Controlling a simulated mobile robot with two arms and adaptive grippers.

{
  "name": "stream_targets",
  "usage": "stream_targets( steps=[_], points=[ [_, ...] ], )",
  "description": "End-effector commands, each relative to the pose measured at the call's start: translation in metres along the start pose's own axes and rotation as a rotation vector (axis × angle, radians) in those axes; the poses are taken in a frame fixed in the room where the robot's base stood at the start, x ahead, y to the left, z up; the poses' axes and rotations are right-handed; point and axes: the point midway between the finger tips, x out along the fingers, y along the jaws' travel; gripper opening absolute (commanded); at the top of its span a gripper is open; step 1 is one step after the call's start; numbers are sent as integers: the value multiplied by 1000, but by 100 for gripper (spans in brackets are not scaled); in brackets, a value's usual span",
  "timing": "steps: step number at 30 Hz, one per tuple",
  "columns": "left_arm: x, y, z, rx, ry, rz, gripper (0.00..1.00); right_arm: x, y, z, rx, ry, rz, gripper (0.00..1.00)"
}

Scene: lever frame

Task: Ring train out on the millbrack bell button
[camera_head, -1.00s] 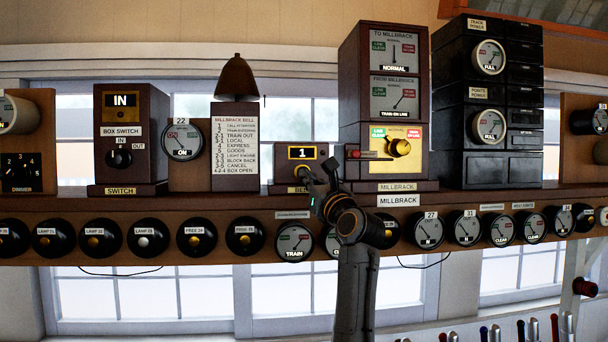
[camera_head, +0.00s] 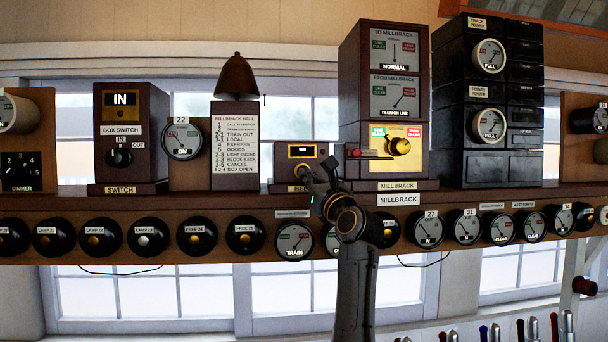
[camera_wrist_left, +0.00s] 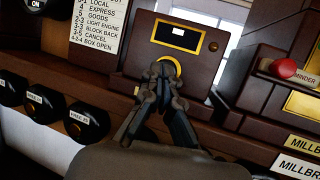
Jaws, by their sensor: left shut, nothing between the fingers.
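The Millbrack bell box (camera_head: 283,163) is a small brown box on the shelf, with a yellow-framed display (camera_head: 302,151) that shows no number now. In the left wrist view, the box (camera_wrist_left: 203,66) has a round brass-rimmed button (camera_wrist_left: 169,61) below its display (camera_wrist_left: 178,37). My left gripper (camera_head: 308,171) is shut and empty, its fingertips (camera_wrist_left: 167,70) at the button's lower edge. They hide part of it, and I cannot tell if they touch it. The Millbrack bell code card (camera_head: 234,145) lists train out as 2-1. My right gripper is in neither view.
A brown bell dome (camera_head: 236,78) stands above the card. The Millbrack block instrument (camera_head: 397,60) with its brass knob (camera_head: 399,147) stands close to the right of the bell box. A red-tipped plunger (camera_wrist_left: 285,69) sticks out there. Round dials line the shelf front below.

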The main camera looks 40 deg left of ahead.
Motion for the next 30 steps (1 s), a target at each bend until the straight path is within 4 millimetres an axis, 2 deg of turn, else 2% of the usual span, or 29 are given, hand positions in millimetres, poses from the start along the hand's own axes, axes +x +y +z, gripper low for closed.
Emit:
stream_targets(
  steps=[4,12,30],
  points=[
    [-6,2,1,-1,1,1,0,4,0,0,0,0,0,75],
    [-6,2,2,0,1,1,0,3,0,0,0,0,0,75],
    [8,-2,-3,-1,0,1,0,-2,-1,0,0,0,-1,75]
  ],
)
